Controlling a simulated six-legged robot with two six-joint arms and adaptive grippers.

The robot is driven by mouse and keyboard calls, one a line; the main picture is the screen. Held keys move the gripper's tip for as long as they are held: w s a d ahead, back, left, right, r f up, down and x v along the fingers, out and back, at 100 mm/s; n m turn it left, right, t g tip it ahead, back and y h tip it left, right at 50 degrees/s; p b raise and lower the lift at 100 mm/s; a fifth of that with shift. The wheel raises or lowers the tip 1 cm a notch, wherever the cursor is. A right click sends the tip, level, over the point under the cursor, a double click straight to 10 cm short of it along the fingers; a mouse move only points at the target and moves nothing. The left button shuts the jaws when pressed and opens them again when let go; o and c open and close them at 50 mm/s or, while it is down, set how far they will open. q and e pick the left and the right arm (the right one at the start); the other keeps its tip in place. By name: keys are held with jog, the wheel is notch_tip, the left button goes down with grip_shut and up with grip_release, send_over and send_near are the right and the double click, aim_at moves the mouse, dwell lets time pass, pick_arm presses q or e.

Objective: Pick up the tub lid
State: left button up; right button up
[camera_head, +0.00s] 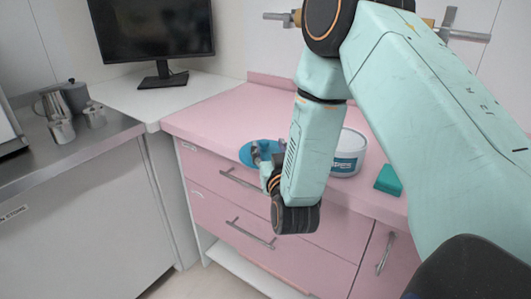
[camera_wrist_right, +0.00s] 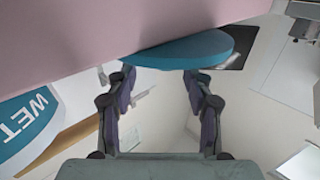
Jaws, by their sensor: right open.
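The tub lid (camera_head: 246,154) is a flat blue disc at the front edge of the pink counter, partly covered by my right gripper in the head view. In the right wrist view the lid (camera_wrist_right: 185,50) sticks out past the counter edge as a half disc. My right gripper (camera_head: 266,156) is at the lid. Its two fingers (camera_wrist_right: 160,80) are spread apart, with the lid's rim just ahead of and between the tips; I cannot tell whether they touch it. The white wipes tub (camera_head: 348,152) stands open-topped to the right, partly behind my right arm. My left gripper is not in view.
The pink counter (camera_head: 205,120) has free room left of the lid. A teal box (camera_head: 388,180) lies right of the tub. Drawer handles (camera_head: 250,234) stick out below the edge. A monitor (camera_head: 155,35) and metal jugs (camera_head: 60,128) stand far left.

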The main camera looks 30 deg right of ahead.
aim_at(263, 141)
jog(key=x, duration=0.3)
jog(key=shift+w+a, duration=0.2)
jog(key=shift+a, duration=0.05)
jog(key=shift+w+a+r, duration=0.15)
jog(key=shift+r, duration=0.05)
jog(key=shift+w+d+f, duration=0.2)
jog(key=shift+d, duration=0.05)
jog(key=shift+d+f, duration=0.1)
jog(key=shift+c, duration=0.3)
jog(key=shift+s+a+r, duration=0.1)
jog(key=shift+a+r, duration=0.1)
jog(key=shift+a, duration=0.05)
jog(key=c, duration=0.4)
jog(key=shift+d+f, duration=0.1)
jog(key=shift+d, duration=0.1)
jog(key=c, duration=0.5)
jog(key=shift+a, duration=0.1)
grip_shut()
